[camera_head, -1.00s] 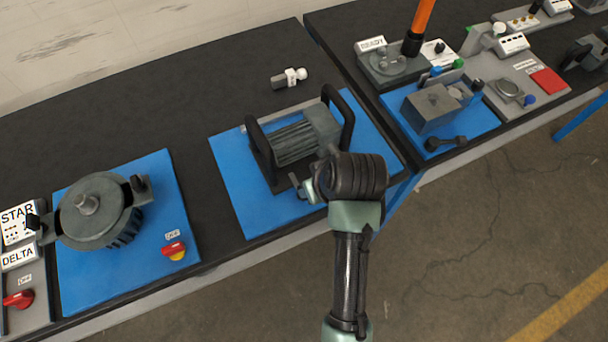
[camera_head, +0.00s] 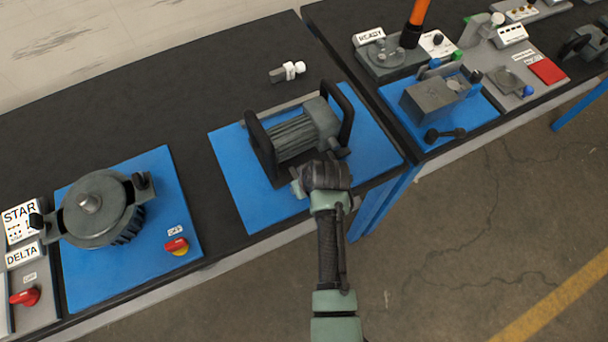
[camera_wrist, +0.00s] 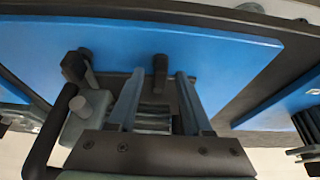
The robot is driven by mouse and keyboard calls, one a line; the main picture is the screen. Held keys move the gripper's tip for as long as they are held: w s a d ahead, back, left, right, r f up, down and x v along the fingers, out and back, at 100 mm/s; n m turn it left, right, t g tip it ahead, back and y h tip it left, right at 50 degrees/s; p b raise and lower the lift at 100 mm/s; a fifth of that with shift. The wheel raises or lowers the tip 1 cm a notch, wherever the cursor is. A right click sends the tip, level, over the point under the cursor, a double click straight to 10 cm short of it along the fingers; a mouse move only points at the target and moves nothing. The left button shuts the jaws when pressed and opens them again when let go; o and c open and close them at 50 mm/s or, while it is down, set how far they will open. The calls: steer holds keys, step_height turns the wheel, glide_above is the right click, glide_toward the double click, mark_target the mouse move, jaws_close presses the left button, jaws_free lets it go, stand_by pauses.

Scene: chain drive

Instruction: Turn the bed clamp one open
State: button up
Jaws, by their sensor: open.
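My gripper (camera_wrist: 158,84) is open in the wrist view, its two fingers spread apart. A dark upright clamp lever (camera_wrist: 160,66) shows in the gap between the fingertips; I cannot tell whether they touch it. A second dark lever (camera_wrist: 76,64) stands to the left, outside the fingers. I cannot tell which is bed clamp one. In the head view my gripper (camera_head: 298,184) is at the near side of the ribbed grey motor (camera_head: 292,137), and my wrist hides part of its base. One lever (camera_head: 338,150) shows just beyond my wrist.
Two black upright handles (camera_head: 261,145) flank the motor on a blue mat (camera_head: 232,178). A small white-and-grey part (camera_head: 290,71) lies behind it on the black bench. A round motor (camera_head: 92,208) and red switch (camera_head: 176,246) are left; a grey block (camera_head: 430,99) is right.

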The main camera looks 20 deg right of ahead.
steer(key=shift+w+f, duration=0.1)
steer(key=shift+f, duration=0.1)
jaws_close()
